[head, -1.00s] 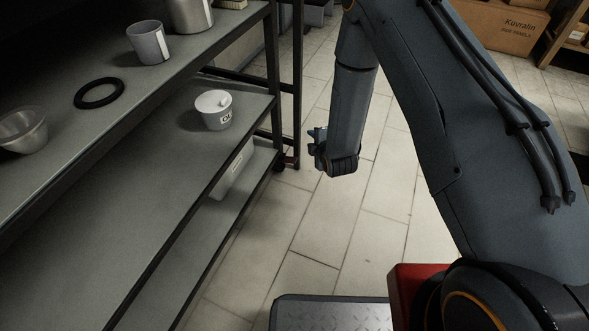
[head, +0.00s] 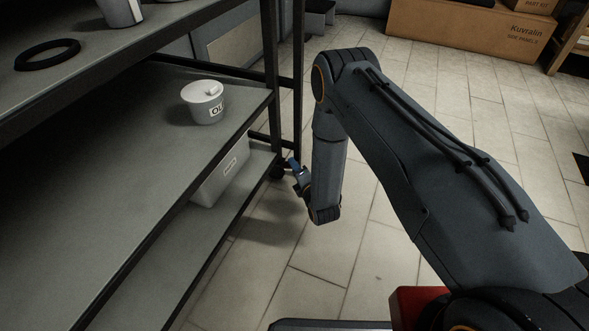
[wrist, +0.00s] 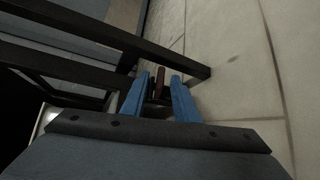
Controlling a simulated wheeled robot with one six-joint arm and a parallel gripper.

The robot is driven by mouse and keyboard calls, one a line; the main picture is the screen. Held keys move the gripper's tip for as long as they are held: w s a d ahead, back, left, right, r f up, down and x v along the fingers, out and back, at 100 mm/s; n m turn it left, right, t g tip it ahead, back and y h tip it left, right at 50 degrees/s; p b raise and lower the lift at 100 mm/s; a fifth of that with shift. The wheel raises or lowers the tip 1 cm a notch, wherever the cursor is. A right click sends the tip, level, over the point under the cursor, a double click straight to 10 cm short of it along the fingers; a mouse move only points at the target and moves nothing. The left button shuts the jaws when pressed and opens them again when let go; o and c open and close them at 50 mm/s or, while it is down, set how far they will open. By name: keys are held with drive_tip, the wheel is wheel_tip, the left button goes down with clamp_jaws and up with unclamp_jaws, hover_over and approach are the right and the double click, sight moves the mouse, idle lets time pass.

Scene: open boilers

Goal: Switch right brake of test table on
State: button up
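A dark-framed metal table (head: 120,200) with several grey shelves fills the left side of the head view. A dark caster (head: 277,171) is under its near right corner. My gripper (head: 294,167) is low, just right of that caster. In the wrist view my gripper's two blue fingers (wrist: 159,78) are apart. A small dark red part (wrist: 161,84), perhaps the brake lever, shows between the fingers or just beyond them. I cannot tell whether they touch it. In the head view my gripper covers that spot, so the lever's position is unclear.
A white lidded tub (head: 203,105) stands on the middle shelf, and a white bin (head: 222,172) on the lower one. A black ring (head: 47,54) lies on top. Large cardboard boxes (head: 465,31) stand at the back.

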drive_tip(key=shift+x, duration=0.8)
clamp_jaws()
drive_tip(key=shift+s+d+f+m+t+y, duration=0.15)
drive_tip(key=shift+f+m+t+y, duration=0.25)
drive_tip(key=shift+f+m+t, duration=0.25)
drive_tip(key=shift+f+m+t+y+b, duration=0.35)
drive_tip(key=shift+m+t+y+b, duration=0.15)
drive_tip(key=shift+m+t, duration=0.2)
unclamp_jaws()
drive_tip(key=shift+p+v, duration=1.8)
drive_tip(key=shift+v, duration=2.1)
